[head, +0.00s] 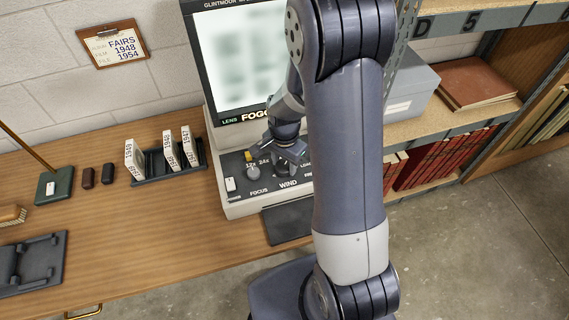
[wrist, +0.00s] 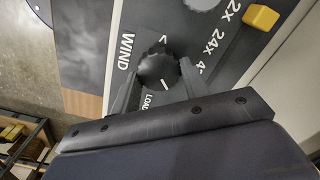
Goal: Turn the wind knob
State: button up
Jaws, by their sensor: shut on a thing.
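The wind knob (wrist: 158,71) is a black ridged dial with a white mark, beside the label WIND on the grey control panel (head: 232,188) of the microfilm reader. My gripper (wrist: 155,80) has its two fingers on either side of the knob and is shut on it. In the head view my gripper (head: 291,153) reaches down to the panel above the word WIND, and it hides the knob there. The reader's screen (head: 236,60) is blurred, with FOGG and LENS lettering below it.
A focus knob (head: 253,172) and a yellow button (head: 250,155) sit left of my gripper; the yellow button also shows in the wrist view (wrist: 261,18). A rack (head: 170,166) with white film boxes stands left. Shelves with red books (head: 440,160) are at right.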

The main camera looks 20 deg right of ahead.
aim_at(283, 165)
jog(key=n+b, duration=0.1)
jog(key=n, duration=0.3)
jog(key=shift+n+b, duration=0.3)
jog(key=shift+b, duration=0.1)
jog(key=n+b, duration=0.1)
jog(key=n, duration=0.3)
jog(key=shift+w+a, duration=0.1)
jog(key=o, duration=1)
jog(key=shift+r, duration=0.15)
notch_tip(283, 165, up, 11)
jog(key=shift+f, duration=0.2)
